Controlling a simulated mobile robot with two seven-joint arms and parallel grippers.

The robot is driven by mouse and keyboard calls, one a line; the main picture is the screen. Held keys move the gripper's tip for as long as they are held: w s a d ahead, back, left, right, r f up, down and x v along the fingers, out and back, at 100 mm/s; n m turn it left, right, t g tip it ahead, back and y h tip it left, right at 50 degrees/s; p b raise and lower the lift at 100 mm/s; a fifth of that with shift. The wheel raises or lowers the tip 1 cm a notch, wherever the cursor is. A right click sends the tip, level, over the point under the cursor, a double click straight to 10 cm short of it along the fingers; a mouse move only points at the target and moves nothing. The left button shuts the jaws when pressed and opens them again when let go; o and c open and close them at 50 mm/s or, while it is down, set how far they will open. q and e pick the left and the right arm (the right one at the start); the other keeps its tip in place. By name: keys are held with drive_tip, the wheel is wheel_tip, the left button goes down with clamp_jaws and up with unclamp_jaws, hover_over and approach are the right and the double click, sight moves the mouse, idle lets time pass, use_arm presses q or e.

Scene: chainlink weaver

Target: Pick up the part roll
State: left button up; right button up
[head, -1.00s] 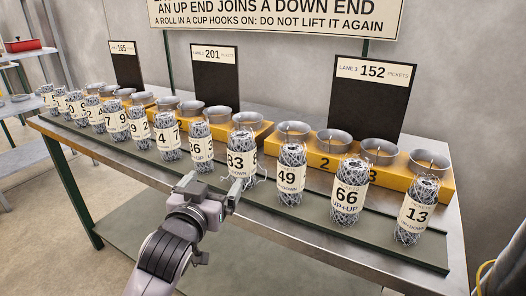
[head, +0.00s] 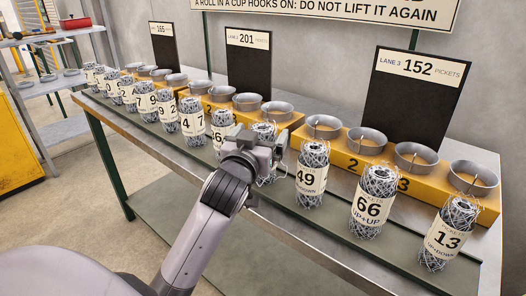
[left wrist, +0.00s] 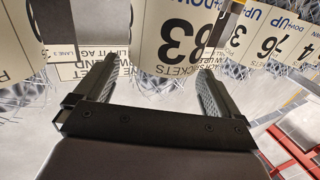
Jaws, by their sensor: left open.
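The part rolls are upright wire-mesh cylinders with white number labels, standing in a row along the bench's front. In the left wrist view, which is upside down, that roll's label (left wrist: 176,38) shows between and beyond the two open fingers (left wrist: 155,78). I cannot tell whether the fingers touch it. Roll 49 (head: 311,176) stands just to the right, then roll 66 (head: 372,203) and roll 13 (head: 441,238). My right gripper is not in view.
Behind the rolls, yellow blocks (head: 345,160) hold grey cups (head: 324,127) with upright pins. Black lane boards (head: 412,105) stand behind, reading 165, 201 and 152. Neighbouring rolls stand close on both sides. The bench's front edge (head: 330,243) lies below the rolls.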

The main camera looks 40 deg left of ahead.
use_arm(q)
drive_tip(key=shift+x, duration=1.05)
drive_tip(key=c, duration=1.6)
drive_tip(key=shift+r, duration=0.1)
